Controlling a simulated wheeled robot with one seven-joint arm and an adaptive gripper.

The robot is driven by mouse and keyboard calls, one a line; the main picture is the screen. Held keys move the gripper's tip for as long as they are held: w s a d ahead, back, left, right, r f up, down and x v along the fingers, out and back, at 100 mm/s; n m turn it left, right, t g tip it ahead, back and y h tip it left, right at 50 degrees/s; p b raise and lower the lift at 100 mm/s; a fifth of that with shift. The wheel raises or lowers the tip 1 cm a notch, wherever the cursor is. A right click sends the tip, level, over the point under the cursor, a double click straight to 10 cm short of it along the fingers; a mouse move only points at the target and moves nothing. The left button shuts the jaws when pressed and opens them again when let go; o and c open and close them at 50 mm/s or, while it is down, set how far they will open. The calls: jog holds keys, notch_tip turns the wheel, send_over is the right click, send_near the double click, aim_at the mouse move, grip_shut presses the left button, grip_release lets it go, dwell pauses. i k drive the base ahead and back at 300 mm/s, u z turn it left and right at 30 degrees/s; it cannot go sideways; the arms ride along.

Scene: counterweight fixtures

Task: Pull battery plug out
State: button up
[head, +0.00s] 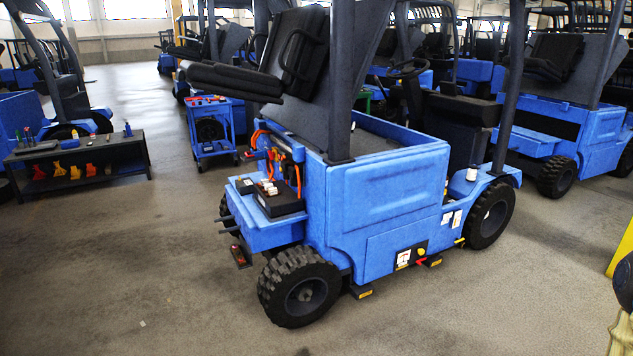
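A blue forklift (390,205) stands in the middle of the head view with its seat cover tilted up. Orange cables (298,180) loop at its near left end, beside the raised cover. Small red and blue connector-like parts (272,155) sit among the cables; which one is the battery plug, and whether it is seated, is too small to tell. A black box (277,203) with small red and white parts on top lies on the blue ledge below the cables. My gripper is not in view.
A dark low bench (80,160) with tools and yellow and red pieces stands at the left. A blue tool cart (212,130) stands behind the forklift's left end. More forklifts fill the back and right. The grey floor in the left foreground is clear.

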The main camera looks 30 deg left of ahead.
aim_at(257, 152)
jog(key=z, duration=0.3)
jog(key=i, duration=1.35)
jog(key=u, duration=2.9)
jog(key=i, duration=1.6)
jog(key=z, duration=1.25)
